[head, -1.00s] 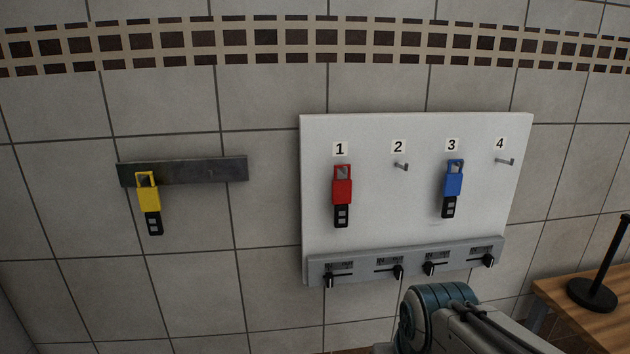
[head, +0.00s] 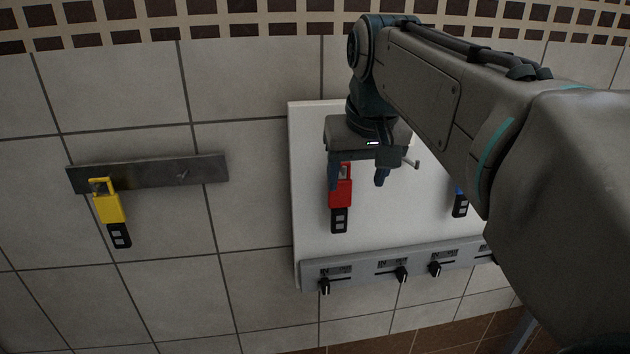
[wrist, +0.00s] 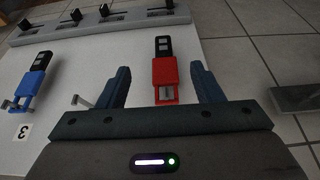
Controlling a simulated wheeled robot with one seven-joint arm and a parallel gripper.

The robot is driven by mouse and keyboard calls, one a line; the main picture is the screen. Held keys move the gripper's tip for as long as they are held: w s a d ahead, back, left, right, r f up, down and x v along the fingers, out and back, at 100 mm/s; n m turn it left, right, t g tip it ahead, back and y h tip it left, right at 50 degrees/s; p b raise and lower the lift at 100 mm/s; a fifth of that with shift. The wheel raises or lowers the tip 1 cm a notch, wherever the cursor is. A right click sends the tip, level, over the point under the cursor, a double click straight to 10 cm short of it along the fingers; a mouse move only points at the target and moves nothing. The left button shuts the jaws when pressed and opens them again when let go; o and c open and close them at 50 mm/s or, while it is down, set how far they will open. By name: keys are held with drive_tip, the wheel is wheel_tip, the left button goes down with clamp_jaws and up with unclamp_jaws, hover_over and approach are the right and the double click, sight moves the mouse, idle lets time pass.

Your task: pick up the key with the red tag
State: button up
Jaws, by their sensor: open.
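The key with the red tag (head: 341,190) hangs on the white board (head: 306,205), its black end pointing down. My gripper (head: 357,182) is open in front of the board, in the upper part of the head view. In the wrist view the red-tagged key (wrist: 165,78) lies between the two open fingers (wrist: 162,88), with a visible gap on each side. I cannot tell how far the fingers are from the board. My gripper and arm hide the number labels and part of the hooks in the head view.
A blue-tagged key (head: 460,203) hangs to the right, partly behind my arm. A bare hook (wrist: 80,101) sits close beside one finger. A grey strip with several sliders (head: 365,272) runs along the board's bottom. A yellow-tagged key (head: 108,207) hangs from a dark bar (head: 205,170) at left.

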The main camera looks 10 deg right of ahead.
wheel_tip(320, 180, up, 9)
drive_tip(key=w, duration=0.3)
drive_tip(key=p, duration=0.1)
hover_over(340, 200)
drive_tip(key=f, duration=1.1)
drive_tip(key=shift+w, duration=0.25)
drive_tip(key=shift+w+d+f, duration=0.1)
drive_tip(key=shift+w+f, duration=0.05)
drive_tip(key=shift+f, duration=0.3)
